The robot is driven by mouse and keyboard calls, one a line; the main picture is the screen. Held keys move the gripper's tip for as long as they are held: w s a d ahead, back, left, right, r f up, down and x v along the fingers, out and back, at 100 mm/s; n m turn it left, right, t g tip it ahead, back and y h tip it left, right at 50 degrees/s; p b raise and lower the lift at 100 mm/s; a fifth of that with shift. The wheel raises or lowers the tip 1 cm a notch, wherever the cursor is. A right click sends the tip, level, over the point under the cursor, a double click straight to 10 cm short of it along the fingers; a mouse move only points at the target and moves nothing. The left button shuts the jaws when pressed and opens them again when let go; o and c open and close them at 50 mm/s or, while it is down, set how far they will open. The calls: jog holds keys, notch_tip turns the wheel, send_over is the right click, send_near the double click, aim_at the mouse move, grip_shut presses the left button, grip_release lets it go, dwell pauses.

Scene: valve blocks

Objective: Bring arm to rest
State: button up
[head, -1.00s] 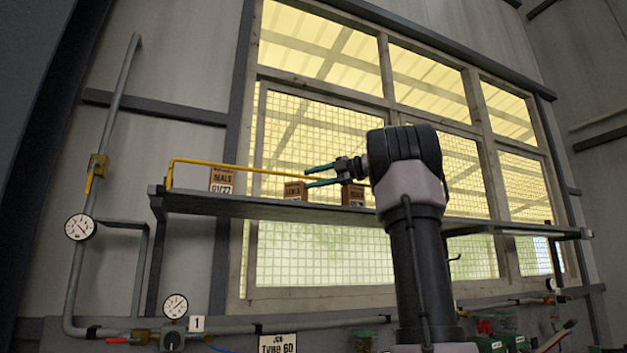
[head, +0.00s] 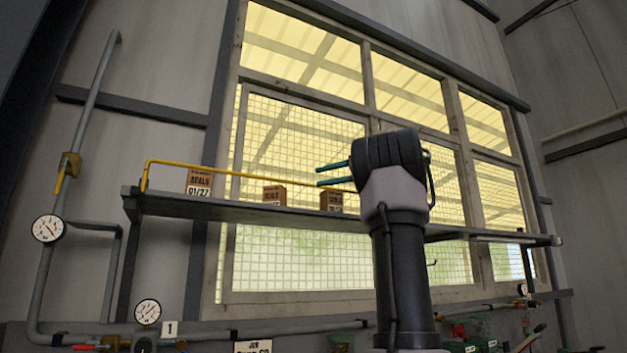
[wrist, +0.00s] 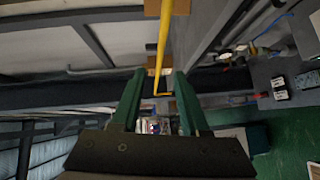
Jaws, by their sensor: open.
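My gripper (head: 333,174) is raised in front of the shelf and window, its two green fingers pointing left in the head view. The fingers are spread apart, partly behind the thick dark wrist of my arm. In the wrist view my gripper (wrist: 158,100) shows both green fingers apart with nothing held between them. A yellow rail (wrist: 163,40) runs down the picture beyond the fingertips.
A grey shelf (head: 290,212) carries the yellow rail (head: 240,173) and several boxes, including a seals box (head: 199,183). Pipes with gauges (head: 47,228) stand at the left. A number plate (head: 170,328) and tools are low on the wall.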

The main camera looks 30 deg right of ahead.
jog(key=shift+s+d, duration=0.1)
dwell(0.5)
jog(key=s+a+f+n+g+h, duration=0.2)
jog(key=s+a+f+n, duration=0.2)
jog(key=a+f+n, duration=0.5)
jog(key=s+a+f+n+g+h, duration=0.25)
jog(key=s+a+f+n, duration=0.2)
jog(key=f+n, duration=0.7)
jog(key=s+a+f+n+h, duration=0.2)
jog(key=s+f+n, duration=0.4)
jog(key=f+n, duration=0.4)
jog(key=s+a+f+n+h, duration=0.3)
jog(key=s+f+n, duration=0.3)
jog(key=f+n, duration=0.5)
jog(key=shift+a+f, duration=0.15)
jog(key=shift+a, duration=0.35)
jog(key=shift+n+h, duration=0.25)
